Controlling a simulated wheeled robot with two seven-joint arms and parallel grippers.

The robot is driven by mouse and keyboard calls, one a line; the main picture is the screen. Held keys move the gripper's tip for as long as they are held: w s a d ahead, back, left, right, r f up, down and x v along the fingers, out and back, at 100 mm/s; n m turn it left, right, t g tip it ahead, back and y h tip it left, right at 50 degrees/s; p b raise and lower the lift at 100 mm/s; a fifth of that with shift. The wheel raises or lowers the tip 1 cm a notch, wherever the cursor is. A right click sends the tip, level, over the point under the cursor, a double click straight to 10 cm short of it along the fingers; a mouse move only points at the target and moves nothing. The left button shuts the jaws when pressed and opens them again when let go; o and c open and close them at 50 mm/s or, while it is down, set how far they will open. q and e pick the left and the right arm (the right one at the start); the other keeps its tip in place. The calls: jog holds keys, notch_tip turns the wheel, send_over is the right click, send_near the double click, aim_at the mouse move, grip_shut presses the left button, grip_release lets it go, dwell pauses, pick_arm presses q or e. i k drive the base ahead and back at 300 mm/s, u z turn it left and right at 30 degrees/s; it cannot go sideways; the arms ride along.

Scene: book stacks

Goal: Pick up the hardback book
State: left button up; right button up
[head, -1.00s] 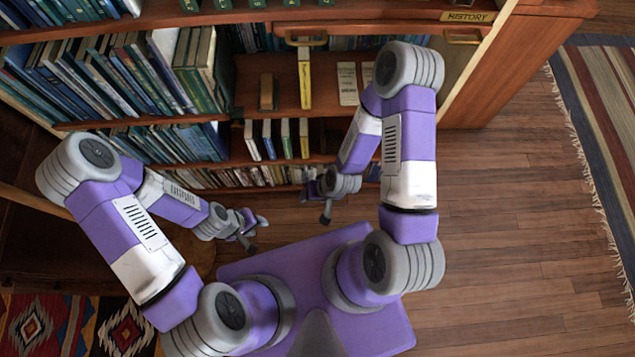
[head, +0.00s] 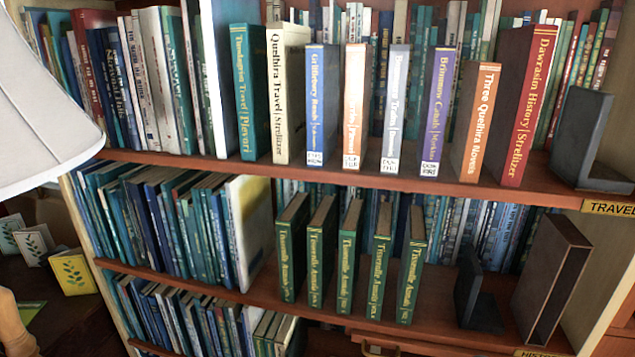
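Many hardback-looking books stand on the shelves, and I cannot tell which one the task means. On the upper shelf a row stands in front: a teal book (head: 248,95), a cream book (head: 285,95), a blue book (head: 315,105), a white-and-orange book (head: 354,105), a grey-blue book (head: 396,105), a purple book (head: 437,112), an orange book (head: 475,120) and a tall red book (head: 527,105). They are upright with spines facing me. Neither of my grippers is in this view.
Matching green volumes (head: 347,258) stand spaced apart on the middle shelf. Right of them are a dark bookend (head: 475,292) and an empty-looking brown slipcase (head: 552,280). Another dark bookend (head: 592,140) stands right of the red book. A white lampshade (head: 40,110) is at the left.

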aim_at(525, 54)
jog(key=u, duration=0.2)
jog(key=k, duration=0.1)
jog(key=z, duration=1.75)
